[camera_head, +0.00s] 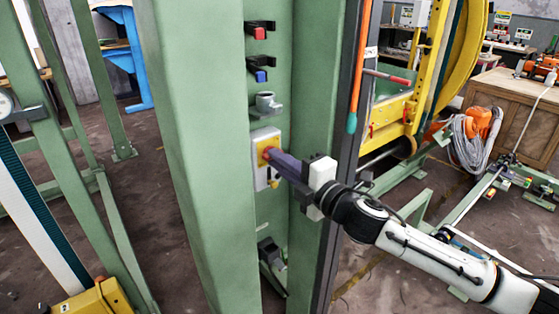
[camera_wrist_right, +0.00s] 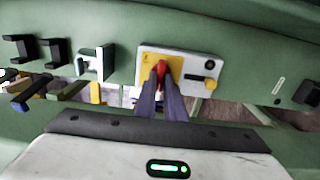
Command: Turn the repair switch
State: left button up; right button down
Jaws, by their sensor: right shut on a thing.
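The repair switch is a red knob (camera_wrist_right: 160,70) on a yellow plate, on a white switch box (camera_head: 259,140) fixed to the green column (camera_head: 200,130). In the right wrist view the box (camera_wrist_right: 218,62) also carries a black round part and a small yellow part. My right gripper (camera_head: 268,155) reaches in from the right with its fingers at the red knob. In the right wrist view my right gripper (camera_wrist_right: 160,84) is shut on the knob, one finger on each side, hiding its lower part. My left gripper does not show.
Above the box on the column are a grey holder (camera_head: 266,103), a blue-fronted bracket (camera_head: 258,70) and a red-fronted bracket (camera_head: 258,32). An orange and teal rod (camera_head: 356,75) stands right of the column, near my right arm. A coiled cable (camera_head: 475,140) hangs at the right.

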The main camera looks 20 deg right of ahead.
jog(key=c, duration=1.8)
grip_release()
jog(key=shift+c, duration=0.2)
jog(key=b+v, duration=0.2)
jog(key=v, duration=0.8)
jog(key=shift+s, duration=0.2)
